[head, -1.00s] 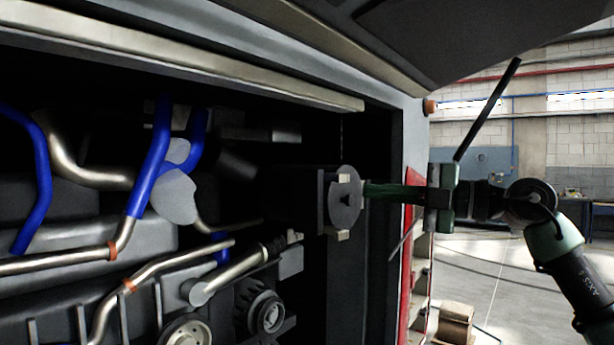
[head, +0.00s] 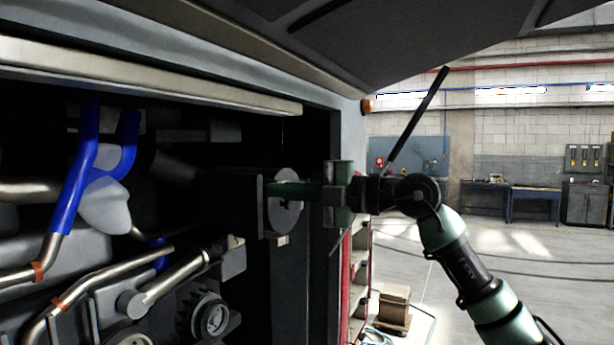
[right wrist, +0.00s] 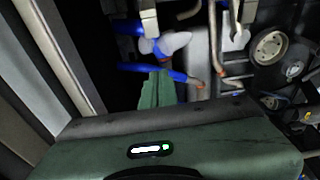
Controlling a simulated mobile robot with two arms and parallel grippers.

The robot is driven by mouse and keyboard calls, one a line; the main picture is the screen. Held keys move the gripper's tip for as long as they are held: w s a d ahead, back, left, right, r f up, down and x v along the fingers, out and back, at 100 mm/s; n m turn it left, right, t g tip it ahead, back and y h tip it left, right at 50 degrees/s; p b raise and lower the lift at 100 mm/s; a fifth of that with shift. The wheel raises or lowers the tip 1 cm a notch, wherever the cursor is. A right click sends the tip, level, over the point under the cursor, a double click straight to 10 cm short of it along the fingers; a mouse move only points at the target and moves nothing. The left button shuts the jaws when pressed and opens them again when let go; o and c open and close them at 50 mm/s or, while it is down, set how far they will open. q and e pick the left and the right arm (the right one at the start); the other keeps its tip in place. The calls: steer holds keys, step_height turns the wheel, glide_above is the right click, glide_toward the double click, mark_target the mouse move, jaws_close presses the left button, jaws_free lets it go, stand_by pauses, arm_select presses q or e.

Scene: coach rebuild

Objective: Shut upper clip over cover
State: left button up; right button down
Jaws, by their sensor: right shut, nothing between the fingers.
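The grey round cover (head: 285,217) stands upright on the dark housing at the right edge of the engine bay. A small pale lower clip (head: 282,240) shows at its bottom edge. My right gripper (head: 274,188) is shut and empty, its green fingers lying across the upper part of the cover in the head view. They hide the upper clip's place, so I cannot tell its position or any contact there. In the right wrist view the green fingers (right wrist: 158,90) point into the bay; pale pieces at the top edge cannot be identified surely. My left gripper is not in view.
Blue hoses (head: 75,185) and metal pipes (head: 100,285) fill the bay to the left. The raised lid (head: 420,40) hangs above, with a dark strut (head: 418,120) behind my right wrist. A wooden crate (head: 393,308) stands on the open floor at right.

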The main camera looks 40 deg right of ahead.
arm_select(q)
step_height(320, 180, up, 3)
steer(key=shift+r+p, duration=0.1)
steer(key=shift+p, duration=0.9)
arm_select(e)
steer(key=w+d, duration=0.2)
steer(key=w, duration=0.1)
steer(key=shift+w+d, duration=0.15)
steer(key=shift+d, duration=0.05)
steer(key=shift+a, duration=0.1)
